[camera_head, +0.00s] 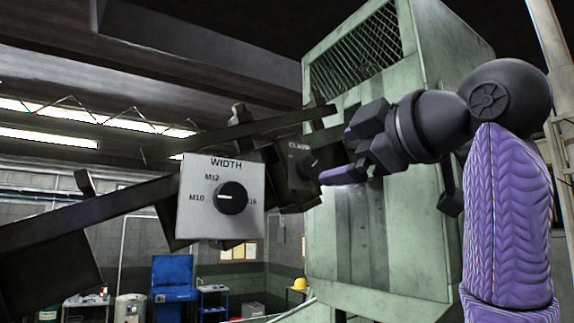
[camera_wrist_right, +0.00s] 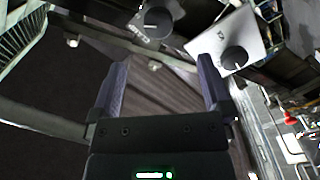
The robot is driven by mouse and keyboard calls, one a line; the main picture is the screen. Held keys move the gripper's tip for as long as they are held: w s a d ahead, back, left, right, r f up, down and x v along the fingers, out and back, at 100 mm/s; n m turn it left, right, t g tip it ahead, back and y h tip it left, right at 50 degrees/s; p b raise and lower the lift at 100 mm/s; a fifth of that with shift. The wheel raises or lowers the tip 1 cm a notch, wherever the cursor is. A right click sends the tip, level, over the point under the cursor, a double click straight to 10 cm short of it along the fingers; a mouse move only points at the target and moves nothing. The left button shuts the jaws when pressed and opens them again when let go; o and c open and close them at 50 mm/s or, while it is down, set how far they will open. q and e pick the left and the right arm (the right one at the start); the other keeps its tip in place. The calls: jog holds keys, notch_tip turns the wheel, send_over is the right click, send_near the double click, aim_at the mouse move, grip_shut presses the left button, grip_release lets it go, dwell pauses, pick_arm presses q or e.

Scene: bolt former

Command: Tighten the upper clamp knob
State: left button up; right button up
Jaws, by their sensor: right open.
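A dark round knob (camera_head: 307,167) sits on a small dark plate whose label seems to read CLAMP, just left of my right gripper in the head view. It also shows near the top of the right wrist view as a dark knob (camera_wrist_right: 158,22), beyond the fingertips. Whether it is the upper of several clamp knobs I cannot tell. My right gripper (camera_head: 340,154) is open, with its fingers pointing left toward this knob. In the right wrist view the gap between its fingers (camera_wrist_right: 162,75) is empty, and the knob appears apart from them. My left gripper is out of view.
A light plate marked WIDTH (camera_head: 192,228) with a black dial (camera_head: 232,198) stands left of the clamp knob. Dark rails (camera_head: 110,205) run behind it. A green machine housing (camera_head: 325,235) rises behind my right arm. A blue cart (camera_head: 173,277) is far back.

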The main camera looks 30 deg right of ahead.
jog(key=w+p, duration=0.2)
jog(key=w, duration=0.6)
jog(key=shift+d+p, duration=0.15)
jog(key=shift+p, duration=0.2)
jog(key=m, duration=0.2)
jog(key=shift+f+m+b, duration=0.15)
jog(key=shift+m+b, duration=0.15)
jog(key=shift+m, duration=0.1)
jog(key=m, duration=0.2)
jog(key=shift+a+m, duration=0.3)
jog(key=m, duration=0.4)
jog(key=shift+s+d+b, duration=0.1)
jog(key=shift+s+b, duration=0.15)
jog(key=shift+b, duration=0.15)
jog(key=shift+w+m, duration=0.15)
jog(key=shift+m, duration=0.75)
jog(key=c, duration=0.3)
grip_shut()
jog(key=n+p, duration=0.1)
jog(key=n, duration=0.3)
jog(key=shift+d, duration=0.1)
jog(key=shift+n, duration=0.7)
jog(key=n, duration=0.5)
jog(key=shift+n, duration=0.4)
jog(key=shift+o, duration=1.5)
grip_release()
jog(key=shift+s+b, duration=0.3)
jog(key=b, duration=0.2)
send_near(312, 167)
jog(key=shift+w, duration=0.7)
